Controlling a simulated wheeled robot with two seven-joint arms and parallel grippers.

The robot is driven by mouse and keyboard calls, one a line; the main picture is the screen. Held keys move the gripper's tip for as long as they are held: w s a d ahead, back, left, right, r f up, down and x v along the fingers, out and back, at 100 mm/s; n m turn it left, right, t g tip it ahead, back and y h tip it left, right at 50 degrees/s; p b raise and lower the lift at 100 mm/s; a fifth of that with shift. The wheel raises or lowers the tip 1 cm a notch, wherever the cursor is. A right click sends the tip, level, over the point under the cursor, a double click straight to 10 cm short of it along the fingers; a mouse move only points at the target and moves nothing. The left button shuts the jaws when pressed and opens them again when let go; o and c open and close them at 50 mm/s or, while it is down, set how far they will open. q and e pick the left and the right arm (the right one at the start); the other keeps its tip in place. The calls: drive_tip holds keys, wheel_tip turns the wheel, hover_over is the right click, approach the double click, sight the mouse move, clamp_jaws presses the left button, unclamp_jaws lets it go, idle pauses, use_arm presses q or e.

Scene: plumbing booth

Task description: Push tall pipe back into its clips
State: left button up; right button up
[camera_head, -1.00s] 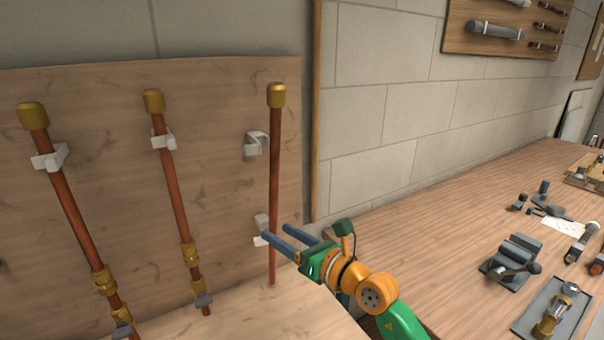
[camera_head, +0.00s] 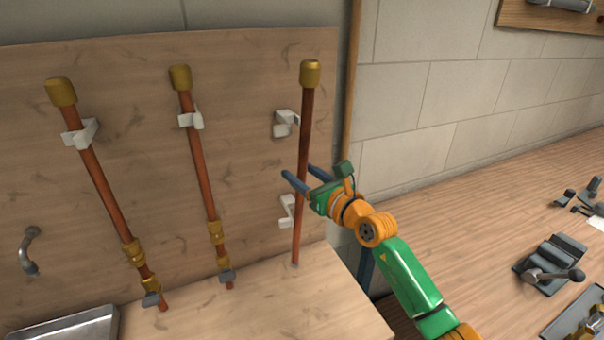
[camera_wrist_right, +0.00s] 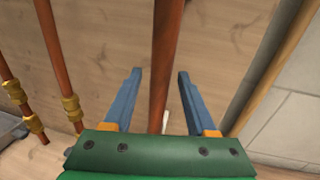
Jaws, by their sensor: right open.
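The tall pipe (camera_head: 304,150) is copper with a brass cap, at the right of the wooden panel. It stands just off its two white clips, the upper clip (camera_head: 285,122) and the lower clip (camera_head: 287,211), which show to its left. My right gripper (camera_head: 301,178) is open at the pipe's mid height, its blue fingers on either side of the pipe in the head view. In the right wrist view the pipe (camera_wrist_right: 164,60) runs between the two open fingers (camera_wrist_right: 157,88), with gaps on both sides. My left gripper is not in view.
Two other copper pipes, the left one (camera_head: 103,185) and the middle one (camera_head: 202,165), sit in clips on the panel (camera_head: 150,130). A metal tray (camera_head: 70,328) lies at lower left. A workbench with a vise (camera_head: 550,265) is on the right.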

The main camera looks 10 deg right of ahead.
drive_tip(key=shift+s, duration=0.15)
drive_tip(key=c, duration=0.4)
clamp_jaws()
idle(0.8)
